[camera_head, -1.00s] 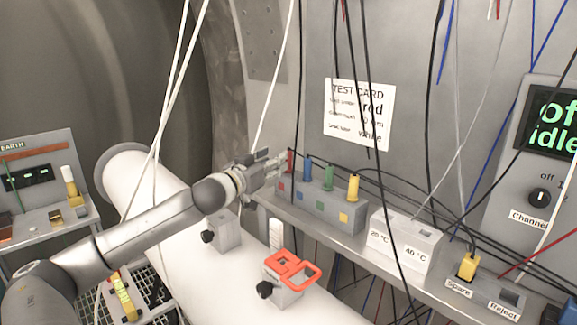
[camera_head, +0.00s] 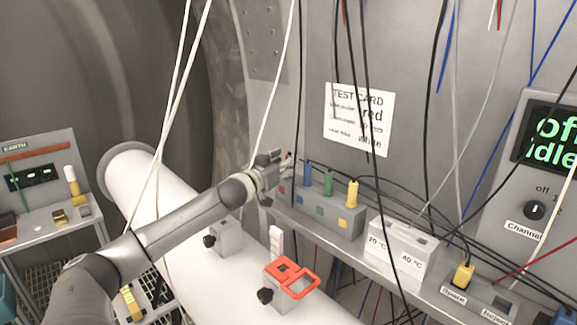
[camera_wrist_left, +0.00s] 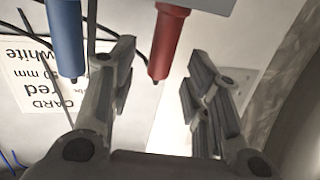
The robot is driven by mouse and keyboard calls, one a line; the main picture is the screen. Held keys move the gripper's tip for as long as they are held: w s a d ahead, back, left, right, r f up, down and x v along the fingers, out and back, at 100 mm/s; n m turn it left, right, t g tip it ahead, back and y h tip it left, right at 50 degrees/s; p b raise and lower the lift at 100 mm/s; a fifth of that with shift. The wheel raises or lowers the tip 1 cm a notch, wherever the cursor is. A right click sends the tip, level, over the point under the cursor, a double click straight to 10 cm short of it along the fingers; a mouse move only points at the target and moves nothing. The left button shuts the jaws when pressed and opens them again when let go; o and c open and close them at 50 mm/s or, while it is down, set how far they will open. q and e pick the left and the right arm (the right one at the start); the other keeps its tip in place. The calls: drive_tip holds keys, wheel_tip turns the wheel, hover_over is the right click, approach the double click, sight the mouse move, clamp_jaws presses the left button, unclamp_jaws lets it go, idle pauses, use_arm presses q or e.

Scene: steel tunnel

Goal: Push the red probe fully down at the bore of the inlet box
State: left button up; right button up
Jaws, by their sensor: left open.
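The red probe (camera_wrist_left: 167,45) shows in the left wrist view between the two fingers of my left gripper (camera_wrist_left: 160,70); the fingers are open and apart. In the head view my left gripper (camera_head: 272,166) is at the left end of the grey probe rack (camera_head: 315,211) and hides most of the red probe. A grey box with a black knob (camera_head: 225,237) sits on the white pipe; a second knobbed box (camera_head: 283,298) with a red frame (camera_head: 291,279) sits nearer. I cannot tell which is the inlet box. My right gripper is not in view.
Blue (camera_head: 307,174), green (camera_head: 328,183) and yellow (camera_head: 353,194) probes stand beside the red one in the rack. The blue probe (camera_wrist_left: 66,40) is close to a finger in the wrist view. A white temperature block (camera_head: 401,250) is to the right. Cables hang across the scene.

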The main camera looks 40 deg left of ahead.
use_arm(q)
drive_tip(key=shift+w+a+p, duration=0.15)
drive_tip(key=shift+w+p, duration=0.4)
drive_tip(key=shift+w, duration=0.8)
drive_tip(key=shift+s, duration=0.1)
clamp_jaws()
